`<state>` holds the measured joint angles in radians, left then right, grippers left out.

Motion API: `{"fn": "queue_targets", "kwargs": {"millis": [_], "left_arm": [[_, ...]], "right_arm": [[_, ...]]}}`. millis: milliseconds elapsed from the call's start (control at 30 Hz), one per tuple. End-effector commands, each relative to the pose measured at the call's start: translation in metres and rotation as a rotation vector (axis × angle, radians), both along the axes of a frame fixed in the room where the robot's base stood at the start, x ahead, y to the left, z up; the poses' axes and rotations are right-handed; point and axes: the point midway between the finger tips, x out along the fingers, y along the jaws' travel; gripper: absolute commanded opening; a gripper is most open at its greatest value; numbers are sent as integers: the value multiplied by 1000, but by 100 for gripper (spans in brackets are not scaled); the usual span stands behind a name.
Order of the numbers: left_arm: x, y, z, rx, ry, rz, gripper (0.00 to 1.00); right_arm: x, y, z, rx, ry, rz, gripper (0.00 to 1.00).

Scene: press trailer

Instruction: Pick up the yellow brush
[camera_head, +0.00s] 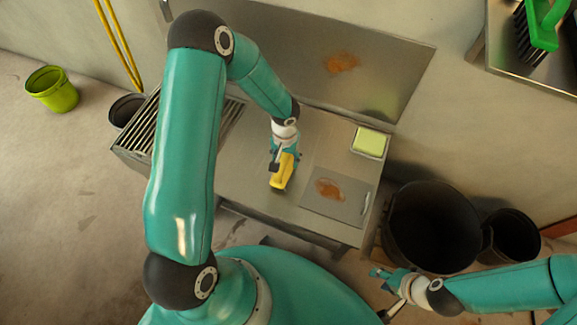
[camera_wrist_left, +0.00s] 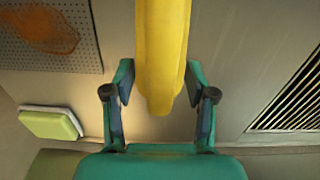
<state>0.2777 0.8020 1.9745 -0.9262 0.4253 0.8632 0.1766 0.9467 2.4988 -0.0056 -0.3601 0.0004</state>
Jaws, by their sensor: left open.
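The yellow brush (camera_head: 283,172) lies on the metal work surface, near its middle. In the left wrist view the yellow brush (camera_wrist_left: 162,55) comes in from the top edge, and its rounded end lies between my fingers. My left gripper (camera_wrist_left: 159,82) is open, with one finger on each side of the brush and a visible gap on both sides. In the head view my left gripper (camera_head: 284,157) is over the far end of the brush and partly hides it. My right gripper (camera_head: 384,290) is low at the right, away from the brush; its opening is unclear.
A green-yellow sponge on a tray (camera_head: 369,142) and a stained plate (camera_head: 345,207) lie right of the brush. A slatted grate (camera_head: 150,135) is at the left. Black bins (camera_head: 435,228) stand right of the table. A green brush (camera_head: 543,25) is at upper right.

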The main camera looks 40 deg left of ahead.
Motion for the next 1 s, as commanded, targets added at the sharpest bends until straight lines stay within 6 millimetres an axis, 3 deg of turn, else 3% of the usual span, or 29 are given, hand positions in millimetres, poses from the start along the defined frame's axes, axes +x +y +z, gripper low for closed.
{"fn": "queue_targets", "kwargs": {"millis": [167, 500, 1000], "left_arm": [[0, 0, 1, 0, -1, 0, 55], [0, 0, 1, 0, -1, -1, 0], [1, 0, 10, 1, -2, -3, 0]], "right_arm": [[0, 0, 1, 0, 0, 0, 40], [0, 0, 0, 0, 0, 0, 40], [0, 0, 4, 0, 0, 0, 40]]}}
